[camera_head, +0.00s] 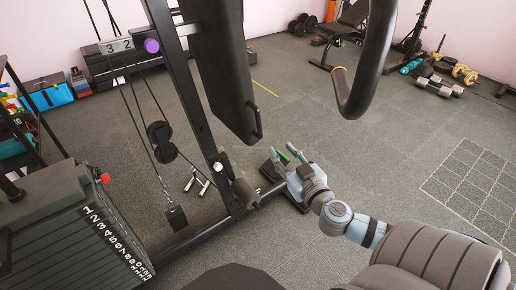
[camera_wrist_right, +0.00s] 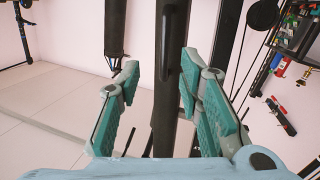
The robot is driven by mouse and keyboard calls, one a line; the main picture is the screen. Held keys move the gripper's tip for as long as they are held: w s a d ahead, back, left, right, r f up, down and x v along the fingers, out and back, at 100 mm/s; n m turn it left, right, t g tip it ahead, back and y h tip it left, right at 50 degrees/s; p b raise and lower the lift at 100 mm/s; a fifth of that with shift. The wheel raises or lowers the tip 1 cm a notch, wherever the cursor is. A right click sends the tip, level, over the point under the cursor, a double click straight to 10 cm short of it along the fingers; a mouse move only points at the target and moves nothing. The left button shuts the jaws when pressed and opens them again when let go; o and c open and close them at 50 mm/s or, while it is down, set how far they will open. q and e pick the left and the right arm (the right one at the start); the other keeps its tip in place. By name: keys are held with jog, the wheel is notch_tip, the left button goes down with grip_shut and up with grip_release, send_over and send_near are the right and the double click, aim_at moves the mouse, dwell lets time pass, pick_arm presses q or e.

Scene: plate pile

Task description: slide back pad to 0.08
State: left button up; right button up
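The back pad (camera_head: 222,65) is a tall dark slab on the machine's upright frame, at the upper middle of the head view. A thin dark handle (camera_head: 257,122) sticks out near its lower right edge. My right gripper (camera_head: 286,154) is below and right of the pad's lower end, apart from the handle in the picture. In the right wrist view, its two teal fingers (camera_wrist_right: 160,82) are spread open with nothing clearly gripped. A dark upright part (camera_wrist_right: 168,50) stands behind the gap; I cannot tell whether it is the pad. My left gripper is not in view.
A slanted upright post (camera_head: 182,85) stands left of the pad. A curved black bar (camera_head: 362,75) hangs at the upper right. A weight stack (camera_head: 75,245) fills the lower left. Open grey floor (camera_head: 400,150) lies to the right, with dumbbells (camera_head: 438,87) farther back.

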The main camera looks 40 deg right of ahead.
aim_at(260, 124)
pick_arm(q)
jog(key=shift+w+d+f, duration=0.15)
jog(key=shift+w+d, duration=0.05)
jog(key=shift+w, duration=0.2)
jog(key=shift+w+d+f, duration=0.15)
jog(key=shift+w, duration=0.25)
pick_arm(e)
jog(key=shift+t, duration=0.3)
jog(key=x, duration=0.4)
jog(key=r+x, duration=0.1)
jog(key=x, duration=0.4)
jog(key=a+x, duration=0.1)
jog(key=x, duration=0.4)
jog(key=shift+w+r, duration=0.2)
jog(key=shift+w, duration=0.1)
grip_shut()
